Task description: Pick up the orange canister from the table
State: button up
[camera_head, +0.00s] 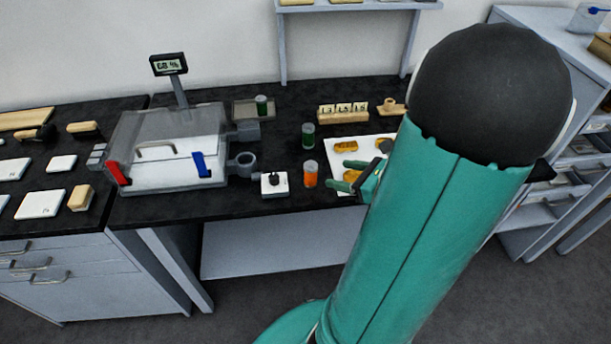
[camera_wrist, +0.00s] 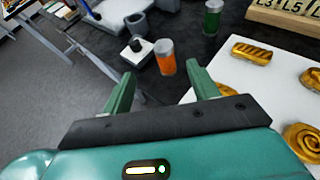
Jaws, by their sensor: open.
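The orange canister (camera_head: 310,174) stands upright on the black table (camera_head: 262,206), near its front edge. It also shows in the wrist view (camera_wrist: 165,58), beyond my fingertips and between their lines. My gripper (camera_head: 345,174) is open and empty, just right of the canister in the head view. In the wrist view its two green fingers (camera_wrist: 160,82) are spread apart, with a gap to the canister. My arm hides part of the table's right side.
A white knob box (camera_head: 274,184) stands close left of the canister. A green canister (camera_head: 308,135) stands behind it. A white board with golden pastries (camera_head: 346,146) lies to the right. A grey machine (camera_head: 165,150) fills the left of the table.

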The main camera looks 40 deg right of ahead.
aim_at(306, 166)
jog(key=x, duration=1.3)
jog(key=shift+d+f, duration=0.25)
jog(key=shift+d, duration=0.05)
jog(key=c, duration=1.1)
